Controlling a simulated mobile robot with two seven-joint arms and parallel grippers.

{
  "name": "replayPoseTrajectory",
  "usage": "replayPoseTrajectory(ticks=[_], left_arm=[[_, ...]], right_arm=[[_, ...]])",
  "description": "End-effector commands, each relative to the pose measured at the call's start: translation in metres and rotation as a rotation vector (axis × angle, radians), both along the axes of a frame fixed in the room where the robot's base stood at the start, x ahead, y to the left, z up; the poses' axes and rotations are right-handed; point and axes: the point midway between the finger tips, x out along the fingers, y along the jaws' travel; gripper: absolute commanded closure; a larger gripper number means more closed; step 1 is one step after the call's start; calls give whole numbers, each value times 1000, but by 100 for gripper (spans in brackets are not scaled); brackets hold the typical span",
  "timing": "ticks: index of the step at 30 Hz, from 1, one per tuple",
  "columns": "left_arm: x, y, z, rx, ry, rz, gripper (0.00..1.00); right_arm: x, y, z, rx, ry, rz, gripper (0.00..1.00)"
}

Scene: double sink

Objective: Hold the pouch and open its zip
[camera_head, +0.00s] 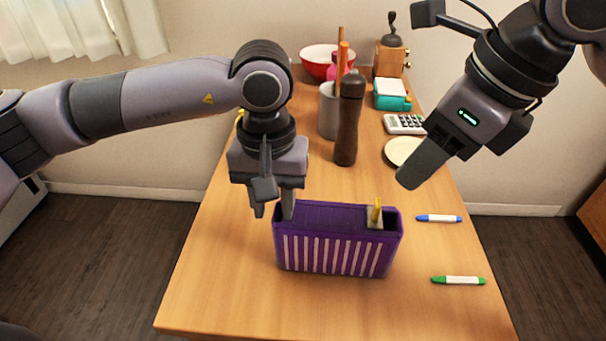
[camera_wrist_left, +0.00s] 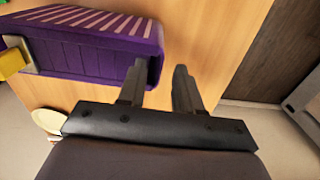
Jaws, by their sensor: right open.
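The purple pouch (camera_head: 338,255) with pale stripes stands upright near the table's front; the left wrist view shows it too (camera_wrist_left: 85,50). Its yellow zip pull (camera_head: 376,210) sticks up from a pale slider at the right end of the top; the pull also shows at the left edge of the wrist view (camera_wrist_left: 12,63). My left gripper (camera_head: 273,208) is open at the pouch's left end, one finger over or inside the rim, the other outside it. Whether they touch it is unclear. My right gripper (camera_head: 412,178) is open and empty, above and right of the pouch.
A blue marker (camera_head: 438,218) and a green marker (camera_head: 458,281) lie right of the pouch. Behind stand a brown mill (camera_head: 348,125), a grey cup (camera_head: 328,112), a plate (camera_head: 400,151) and a calculator (camera_head: 404,124). The table left and front of the pouch is clear.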

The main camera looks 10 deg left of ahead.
Motion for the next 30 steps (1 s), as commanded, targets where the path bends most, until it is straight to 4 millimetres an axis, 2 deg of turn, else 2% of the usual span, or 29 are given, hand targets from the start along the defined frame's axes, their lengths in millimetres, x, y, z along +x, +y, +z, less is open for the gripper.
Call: replayPoseTrajectory(ticks=[3,7,18,19,21,22,25,26,27,30], left_arm=[[-1,0,-18,0,2,-1,66],[0,0,-31,1,1,-1,66],[0,0,-38,0,-2,-1,66],[0,0,-38,0,-2,-1,69],[0,0,-38,0,-2,-1,92],[0,0,-38,0,-2,-1,100],[0,0,-38,0,-2,-1,100],[0,0,-38,0,-2,-1,95],[0,0,-38,0,-2,-1,100],[0,0,-38,0,-2,-1,100]], right_arm=[[0,0,0,2,1,0,57],[0,0,0,2,2,0,57],[0,0,0,4,3,0,57],[0,0,0,4,3,0,57],[0,0,0,4,3,0,57],[0,0,0,4,3,0,57],[0,0,0,4,3,0,57],[0,0,0,4,3,0,57],[0,0,0,4,3,0,57],[0,0,0,4,3,0,57]])
